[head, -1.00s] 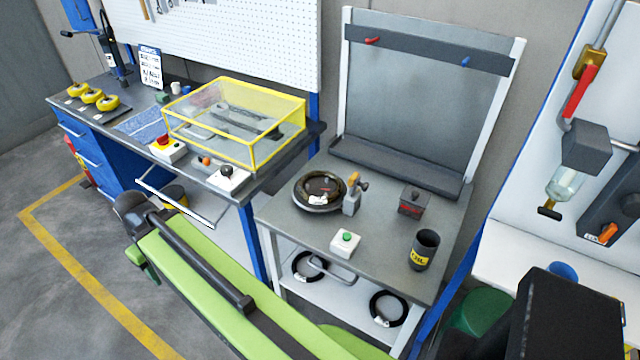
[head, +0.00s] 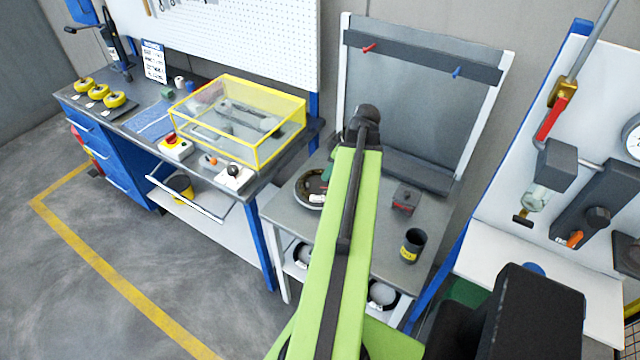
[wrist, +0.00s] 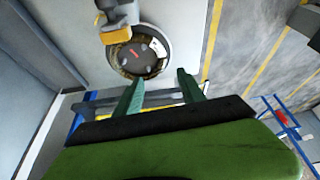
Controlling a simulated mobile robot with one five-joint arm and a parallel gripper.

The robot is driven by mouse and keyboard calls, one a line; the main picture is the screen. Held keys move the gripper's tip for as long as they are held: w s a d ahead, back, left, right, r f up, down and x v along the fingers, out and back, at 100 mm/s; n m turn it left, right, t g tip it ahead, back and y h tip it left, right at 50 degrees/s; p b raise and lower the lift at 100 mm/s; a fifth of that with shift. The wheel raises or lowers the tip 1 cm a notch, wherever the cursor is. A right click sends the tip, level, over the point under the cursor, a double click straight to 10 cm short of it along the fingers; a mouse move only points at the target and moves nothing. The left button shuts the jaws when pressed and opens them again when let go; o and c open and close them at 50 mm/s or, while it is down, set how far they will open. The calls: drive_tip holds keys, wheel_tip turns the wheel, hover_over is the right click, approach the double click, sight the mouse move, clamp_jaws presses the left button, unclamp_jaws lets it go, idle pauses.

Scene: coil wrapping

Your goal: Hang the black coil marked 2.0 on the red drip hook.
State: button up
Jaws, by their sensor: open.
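The red hook (head: 369,48) sticks out at the left of the grey rail on the back panel. A dark coil (wrist: 124,66) lies on a round plate (head: 303,198), partly behind my arm in the head view. Two more black coils, one at the left (head: 299,256) and one at the right (head: 381,296), are on the lower shelf, partly hidden by my arm. I cannot read a 2.0 mark on any coil. My gripper (wrist: 160,82) is open and empty in the wrist view, its green fingers apart and pointing toward the round plate.
A blue hook (head: 456,72) is on the same rail, to the right. A dark box (head: 405,199) and a dark cup (head: 412,246) stand on the grey bench. A yellow-framed clear case (head: 240,120) is at left; a valve panel stands at right.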

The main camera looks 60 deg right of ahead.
drive_tip(key=b, duration=1.1)
hover_over(312, 196)
drive_tip(key=s, duration=0.3)
drive_tip(key=f, duration=1.1)
drive_tip(key=shift+w+d+f, duration=0.15)
drive_tip(key=shift+w+d, duration=0.1)
drive_tip(key=shift+d, duration=0.1)
drive_tip(key=shift+w, duration=0.1)
drive_tip(key=b+x, duration=0.4)
drive_tip(key=x, duration=0.1)
drive_tip(key=shift+a+f, duration=0.15)
drive_tip(key=shift+r, duration=0.25)
clamp_jaws()
